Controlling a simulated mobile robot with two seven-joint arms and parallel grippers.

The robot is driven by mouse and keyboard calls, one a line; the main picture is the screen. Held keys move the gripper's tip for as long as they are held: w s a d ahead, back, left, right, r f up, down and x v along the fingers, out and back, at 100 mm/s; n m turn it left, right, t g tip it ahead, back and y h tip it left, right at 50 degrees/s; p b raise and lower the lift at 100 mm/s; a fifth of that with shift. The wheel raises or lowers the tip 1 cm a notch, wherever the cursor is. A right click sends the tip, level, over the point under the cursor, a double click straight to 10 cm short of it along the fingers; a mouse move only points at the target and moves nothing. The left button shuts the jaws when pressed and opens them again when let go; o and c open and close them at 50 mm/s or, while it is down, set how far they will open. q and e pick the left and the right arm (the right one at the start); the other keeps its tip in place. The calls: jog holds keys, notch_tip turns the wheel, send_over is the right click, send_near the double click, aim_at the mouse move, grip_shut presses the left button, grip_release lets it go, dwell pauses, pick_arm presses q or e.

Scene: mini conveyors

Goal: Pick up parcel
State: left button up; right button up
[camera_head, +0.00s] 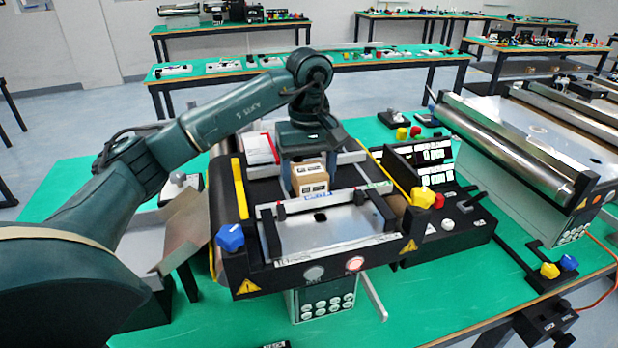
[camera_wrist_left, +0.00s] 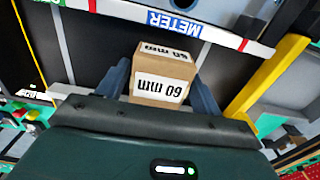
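The parcel (camera_head: 309,178) is a small brown box with white labels, standing on the mini conveyor (camera_head: 320,238) behind its clear cover. In the left wrist view the parcel (camera_wrist_left: 164,72) shows "60 mm" labels on its top and side. My left gripper (camera_head: 308,180) comes down over the parcel from behind. Its two blue-grey fingers (camera_wrist_left: 160,85) stand one on each side of the box, very close to it. I cannot tell whether they press on it. My right gripper is not in view.
A white-and-red box (camera_head: 261,149) lies behind the parcel on the left. A black control box (camera_head: 440,205) stands to the right, with a larger roller conveyor (camera_head: 510,150) beyond. A metal chute (camera_head: 183,232) is at the left.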

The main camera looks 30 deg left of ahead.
pick_arm(q)
jog(key=c, duration=0.7)
jog(key=shift+c, duration=0.2)
